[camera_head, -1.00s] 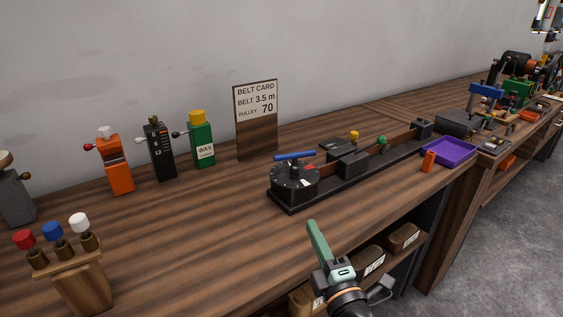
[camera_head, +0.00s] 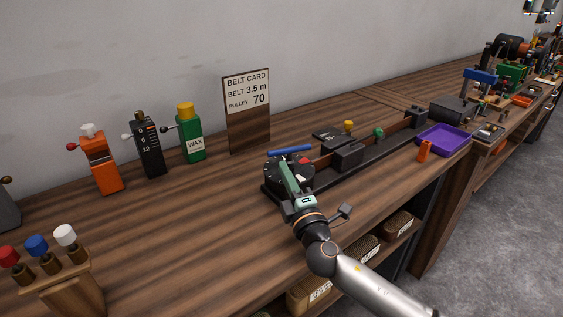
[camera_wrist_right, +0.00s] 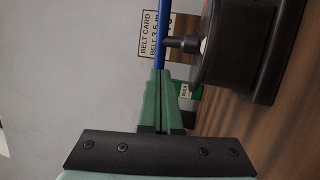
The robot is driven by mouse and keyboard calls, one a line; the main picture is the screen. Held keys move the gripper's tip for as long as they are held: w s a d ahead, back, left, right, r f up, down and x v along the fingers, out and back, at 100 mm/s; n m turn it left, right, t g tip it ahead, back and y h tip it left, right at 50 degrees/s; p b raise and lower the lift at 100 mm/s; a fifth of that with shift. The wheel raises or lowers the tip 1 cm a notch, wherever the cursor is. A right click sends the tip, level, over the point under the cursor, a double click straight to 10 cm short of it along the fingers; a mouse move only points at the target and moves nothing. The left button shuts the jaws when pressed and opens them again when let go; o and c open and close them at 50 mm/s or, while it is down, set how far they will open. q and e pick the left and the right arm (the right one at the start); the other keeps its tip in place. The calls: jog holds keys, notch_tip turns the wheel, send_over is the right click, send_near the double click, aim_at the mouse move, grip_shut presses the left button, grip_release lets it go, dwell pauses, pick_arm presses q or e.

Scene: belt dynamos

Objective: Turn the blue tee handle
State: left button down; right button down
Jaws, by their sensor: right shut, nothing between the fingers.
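The blue tee handle (camera_head: 290,150) is a blue bar lying across the top of the black round dial (camera_head: 303,177) at the left end of a long black rig. In the right wrist view the blue bar (camera_wrist_right: 162,38) runs up from just beyond my fingertips. My right gripper (camera_head: 284,164) has green fingers, pressed together with nothing between them. They reach over the dial with their tips close to the bar. In the right wrist view the closed fingers (camera_wrist_right: 161,74) seem to line up with the bar's end; I cannot tell if they touch. My left gripper is not in view.
The belt card (camera_head: 247,108) stands behind the dial. Green (camera_head: 190,133), black (camera_head: 148,147) and orange (camera_head: 101,164) devices stand to the left. A wooden block with coloured knobs (camera_head: 62,285) is at front left. A purple tray (camera_head: 446,141) lies right. Bare bench lies left of the dial.

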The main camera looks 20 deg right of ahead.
aim_at(277, 155)
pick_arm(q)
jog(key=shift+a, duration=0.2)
pick_arm(e)
jog(key=shift+w+r, duration=0.15)
jog(key=shift+w, duration=0.6)
jog(key=shift+w+r, duration=0.1)
jog(key=shift+w, duration=0.6)
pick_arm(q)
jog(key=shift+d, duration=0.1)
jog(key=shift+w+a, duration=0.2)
pick_arm(e)
jog(key=shift+w+a+m+h, duration=0.15)
jog(key=shift+m+h, duration=0.25)
jog(key=shift+h, duration=0.4)
